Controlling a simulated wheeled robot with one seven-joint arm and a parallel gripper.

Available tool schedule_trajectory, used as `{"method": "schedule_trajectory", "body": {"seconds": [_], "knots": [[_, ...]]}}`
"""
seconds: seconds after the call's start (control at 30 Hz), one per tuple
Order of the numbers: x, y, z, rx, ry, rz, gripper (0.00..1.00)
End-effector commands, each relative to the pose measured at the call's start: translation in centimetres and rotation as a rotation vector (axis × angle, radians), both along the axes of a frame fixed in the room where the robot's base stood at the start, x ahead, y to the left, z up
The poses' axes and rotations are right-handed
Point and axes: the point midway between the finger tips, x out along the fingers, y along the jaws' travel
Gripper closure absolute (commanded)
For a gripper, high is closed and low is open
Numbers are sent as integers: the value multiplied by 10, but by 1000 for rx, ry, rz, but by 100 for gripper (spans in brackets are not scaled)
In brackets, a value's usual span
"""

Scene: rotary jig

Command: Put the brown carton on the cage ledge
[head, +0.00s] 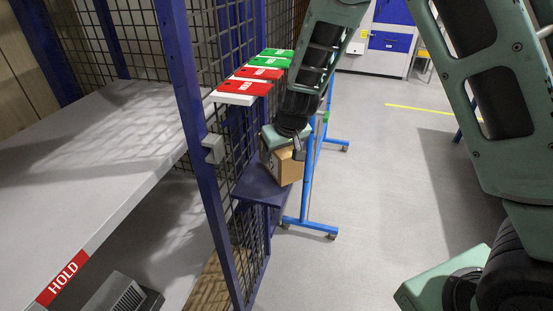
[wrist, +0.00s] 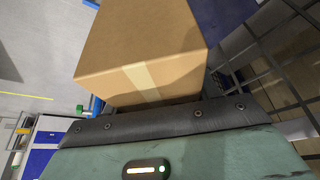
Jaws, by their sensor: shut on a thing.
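The brown carton (head: 287,167) is in my gripper (head: 284,147) at the cage's outer side in the head view. My gripper is shut on it from above and hides its top. The carton is at the blue cage ledge (head: 262,187), over its surface; I cannot tell whether its bottom touches the ledge. In the wrist view the carton (wrist: 145,45) fills the upper middle, with a pale tape strip on it. One dark finger of my gripper (wrist: 160,118) lies along its lower edge.
Blue posts and mesh (head: 190,120) of the cage stand left of the ledge. Red and green tags (head: 262,73) stick out above it. A blue wheeled stand (head: 308,205) is close on the right. A grey shelf marked HOLD (head: 90,160) is at left. Open floor (head: 385,180) lies right.

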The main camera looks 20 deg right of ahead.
Motion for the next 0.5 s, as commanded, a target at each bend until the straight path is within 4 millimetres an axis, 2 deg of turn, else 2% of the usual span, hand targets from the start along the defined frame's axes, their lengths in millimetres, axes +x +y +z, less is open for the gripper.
{"method": "schedule_trajectory", "body": {"seconds": [0.13,0.23,0.5], "knots": [[0,1,-23,0,3,-2,78],[5,6,-25,0,0,0,78],[5,6,-28,0,0,0,78]]}}
